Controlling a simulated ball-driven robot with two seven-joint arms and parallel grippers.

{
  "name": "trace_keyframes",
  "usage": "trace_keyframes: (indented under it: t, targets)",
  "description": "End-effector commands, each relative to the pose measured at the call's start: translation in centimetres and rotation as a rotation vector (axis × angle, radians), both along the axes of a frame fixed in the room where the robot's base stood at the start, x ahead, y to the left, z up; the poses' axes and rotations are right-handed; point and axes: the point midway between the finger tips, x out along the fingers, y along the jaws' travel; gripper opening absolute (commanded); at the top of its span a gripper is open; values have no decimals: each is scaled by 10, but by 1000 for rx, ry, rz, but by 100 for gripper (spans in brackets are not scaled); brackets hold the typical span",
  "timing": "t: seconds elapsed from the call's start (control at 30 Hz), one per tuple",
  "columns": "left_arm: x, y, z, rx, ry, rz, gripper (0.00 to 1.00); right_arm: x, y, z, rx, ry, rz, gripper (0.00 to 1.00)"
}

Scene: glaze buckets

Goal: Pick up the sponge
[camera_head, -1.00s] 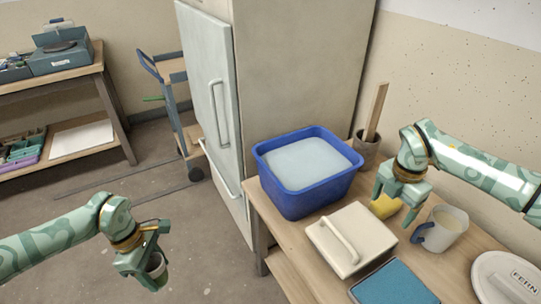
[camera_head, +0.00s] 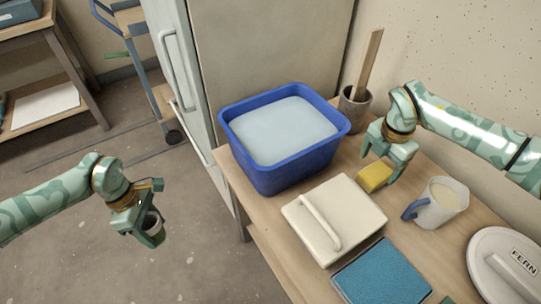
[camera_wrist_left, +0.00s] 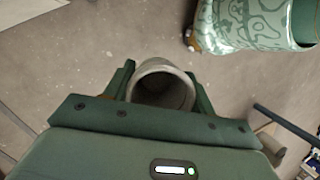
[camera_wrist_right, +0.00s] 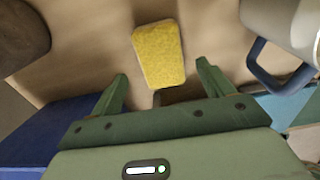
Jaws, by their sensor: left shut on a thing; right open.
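The yellow sponge (camera_head: 374,177) lies on the table between the blue tub and the jug. My right gripper (camera_head: 385,168) is open above and just behind the sponge. In the right wrist view the sponge (camera_wrist_right: 160,54) shows beyond and between the two open fingertips (camera_wrist_right: 162,78), with nothing held. My left gripper (camera_head: 150,236) is shut on a small grey cup (camera_head: 152,226), held over the floor away from the table. The cup's open mouth (camera_wrist_left: 163,82) faces the left wrist view, and its inside is dark.
A blue tub (camera_head: 262,176) of pale liquid stands left of the sponge. A white lidded box (camera_head: 358,208), a blue pad (camera_head: 385,275), a jug with a blue handle (camera_head: 446,200) and a round lid marked FERN (camera_head: 490,243) stand nearby. A pot with a wooden stick (camera_head: 354,110) is behind.

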Motion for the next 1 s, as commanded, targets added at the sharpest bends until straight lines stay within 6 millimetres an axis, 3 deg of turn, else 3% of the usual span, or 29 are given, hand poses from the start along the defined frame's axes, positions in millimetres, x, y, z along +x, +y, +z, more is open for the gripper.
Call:
trace_keyframes:
  t: [0.1, 0.2, 0.43, 0.47, 0.6, 0.63, 1.0]
  targets:
    - [-2, 0, -28, 0, 24, 1, 28, -1, -3, -30, -1, 11, 0, 80]
    - [-3, 0, -37, 0, 32, 0, 28, -1, -3, -44, 0, 10, 1, 80]
    - [-2, 0, -35, 0, 30, 0, 28, 0, -3, -41, 0, 2, 0, 80]
    - [-2, 0, -35, 0, 30, 0, 28, 0, -3, -41, 0, 2, 0, 77]
    - [-2, 0, -35, 0, 30, 0, 28, 0, -3, -41, 0, 2, 0, 38]
    - [-2, 0, -35, 0, 30, 0, 28, 0, -3, -41, 0, 2, 0, 32]
    - [-2, 0, -31, 0, 26, 0, 28, -1, -3, -36, -1, 2, 0, 32]
